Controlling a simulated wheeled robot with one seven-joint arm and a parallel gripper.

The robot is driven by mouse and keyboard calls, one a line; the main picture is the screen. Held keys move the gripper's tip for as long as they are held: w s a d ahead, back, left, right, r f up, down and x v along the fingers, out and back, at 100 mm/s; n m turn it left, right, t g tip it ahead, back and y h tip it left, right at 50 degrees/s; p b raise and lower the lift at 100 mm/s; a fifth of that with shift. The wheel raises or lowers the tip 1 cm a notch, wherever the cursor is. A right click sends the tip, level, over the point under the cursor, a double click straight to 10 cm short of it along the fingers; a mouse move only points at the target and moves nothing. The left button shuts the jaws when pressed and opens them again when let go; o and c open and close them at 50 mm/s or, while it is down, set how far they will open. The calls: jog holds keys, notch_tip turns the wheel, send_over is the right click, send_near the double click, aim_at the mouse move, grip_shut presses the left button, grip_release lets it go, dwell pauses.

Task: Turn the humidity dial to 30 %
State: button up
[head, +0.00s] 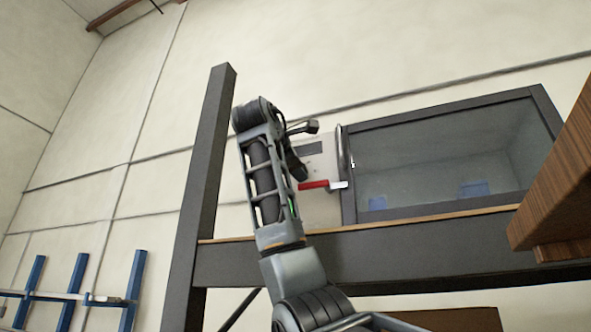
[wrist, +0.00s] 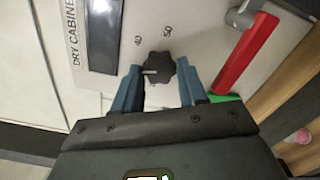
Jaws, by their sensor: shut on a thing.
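The humidity dial (wrist: 160,66) is a black lobed knob on the pale panel of the dry cabinet, seen in the wrist view. A white pointer line on it points toward the picture's left. The marks 40 and 50 show above the dial; other marks are not visible. My gripper (wrist: 161,76) has its blue fingers on either side of the dial and is shut on it. In the head view my arm covers the dial, and the gripper is mostly hidden against the cabinet panel (head: 325,204).
A red lever handle (wrist: 245,55) is right of the dial, with a green patch below it. A dark display (wrist: 103,35) is at upper left. In the head view the cabinet's glass door (head: 430,155) is right of the panel, and a wooden edge (head: 560,180) is at far right.

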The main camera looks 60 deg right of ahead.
jog(key=shift+f+n, duration=0.15)
jog(key=shift+n, duration=1.15)
jog(key=shift+b, duration=0.3)
jog(key=o, duration=1.1)
jog(key=shift+c, duration=0.2)
jog(key=shift+a, duration=0.15)
jog(key=s+a+b, duration=0.1)
jog(key=a+b, duration=0.1)
jog(key=a, duration=0.5)
jog(key=shift+a, duration=0.25)
